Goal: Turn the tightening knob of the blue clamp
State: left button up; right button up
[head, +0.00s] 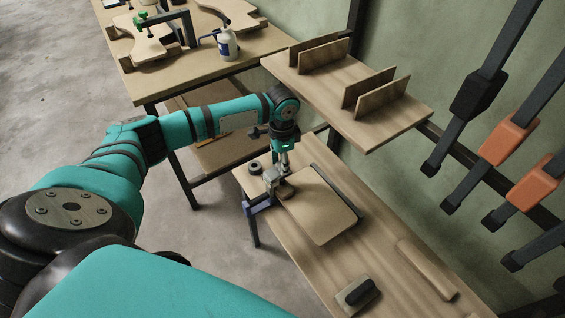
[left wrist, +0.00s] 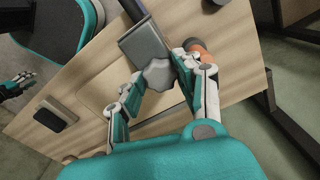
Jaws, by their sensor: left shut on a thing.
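The blue clamp (head: 260,206) sits at the near-left edge of the lower workbench in the head view, beside a stacked curved board (head: 322,208). Its grey lobed knob (left wrist: 158,74) shows in the left wrist view, next to a grey block (left wrist: 143,42) with a dark bar. My left gripper (head: 273,177) reaches down over the clamp. In the left wrist view its fingers (left wrist: 160,78) are on both sides of the knob and shut on it. In the head view the gripper hides most of the knob. What looks like my right gripper (left wrist: 18,84) is small at the left wrist view's edge; its jaws are unclear.
A raised shelf (head: 385,128) with upright boards stands behind the bench. A block with a dark pad (head: 357,292) and a wooden strip (head: 428,268) lie on the bench. Orange clamps (head: 508,138) hang on the wall.

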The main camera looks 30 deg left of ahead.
pick_arm(q)
jog(key=shift+r+n+p, duration=0.1)
jog(key=shift+n+p, duration=1.3)
jog(key=shift+p, duration=0.45)
jog(key=shift+n+p, duration=0.3)
jog(key=shift+n+p, duration=0.4)
jog(key=shift+p, duration=0.1)
jog(key=shift+n+p, duration=1.1)
jog(key=shift+p, duration=0.05)
jog(key=shift+n, duration=0.3)
jog(key=shift+p, duration=0.3)
